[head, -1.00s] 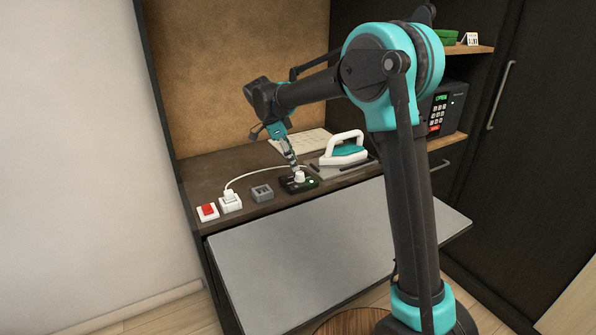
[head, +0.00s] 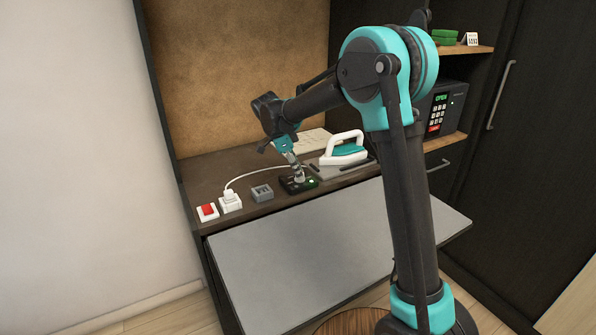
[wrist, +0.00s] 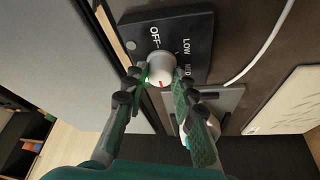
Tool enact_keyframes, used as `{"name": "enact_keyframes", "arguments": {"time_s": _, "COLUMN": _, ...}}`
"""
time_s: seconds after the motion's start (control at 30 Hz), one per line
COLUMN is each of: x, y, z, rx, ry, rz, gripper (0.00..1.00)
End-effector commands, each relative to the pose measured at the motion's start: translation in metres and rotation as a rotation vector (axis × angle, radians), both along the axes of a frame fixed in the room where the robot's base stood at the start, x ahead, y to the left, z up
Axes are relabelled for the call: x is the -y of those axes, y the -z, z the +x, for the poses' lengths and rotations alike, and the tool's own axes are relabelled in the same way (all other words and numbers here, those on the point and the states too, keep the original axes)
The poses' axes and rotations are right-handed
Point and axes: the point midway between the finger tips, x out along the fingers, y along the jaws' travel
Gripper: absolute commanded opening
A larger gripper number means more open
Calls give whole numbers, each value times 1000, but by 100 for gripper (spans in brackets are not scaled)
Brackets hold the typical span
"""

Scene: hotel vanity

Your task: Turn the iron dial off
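The iron dial (wrist: 160,68) is a round white knob on a black panel (wrist: 196,28) with OFF, LOW and MED lettering. Its red mark points toward the bottom of the wrist view, away from OFF. My gripper (wrist: 161,78) has one fingertip on each side of the knob, very close to its edges; whether both touch is unclear. In the head view my gripper (head: 298,177) is down over the dial panel (head: 312,184) and covers most of the knob. The white and teal iron (head: 343,150) stands to the right, behind the panel.
A grey block (head: 262,193), a white plug in a socket (head: 230,202) and a red switch (head: 208,211) stand left of the panel. A white cord (wrist: 262,52) curves behind. The grey front board (head: 310,250) lies below the counter edge.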

Motion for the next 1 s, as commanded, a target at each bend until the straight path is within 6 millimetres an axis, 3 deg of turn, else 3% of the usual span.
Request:
{"name": "enact_keyframes", "arguments": {"time_s": 0.1, "x": 0, "y": 0, "z": 0, "rx": -1, "ry": 0, "rz": 0, "gripper": 0}}
{"name": "enact_keyframes", "arguments": {"time_s": 0.47, "x": 0, "y": 0, "z": -1, "rx": 0, "ry": -64, "rz": 0, "gripper": 0}}
{"name": "enact_keyframes", "arguments": {"time_s": 1.0, "x": 2, "y": 0, "z": -4, "rx": -1, "ry": -508, "rz": 1, "gripper": 0}}
